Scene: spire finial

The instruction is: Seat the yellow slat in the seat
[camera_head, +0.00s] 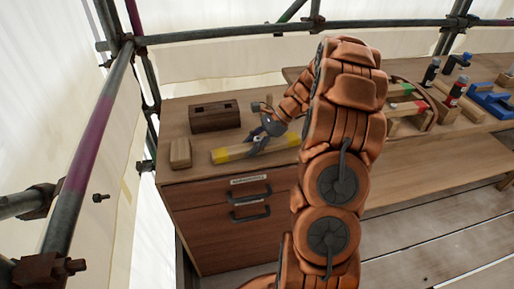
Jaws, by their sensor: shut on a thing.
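My arm hides part of the slat's right side. A dark brown block (214,117) with two dark openings stands behind and left of the slat; it may be the seat, but I cannot tell for sure.
A small pale wooden block (180,153) stands left of the slat. The cabinet (226,226) has drawers with black handles. On the right bench are a red-and-black bottle (453,94), a blue clamp-like tool (491,100) and other items. Scaffold pipes (88,142) rise at left.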

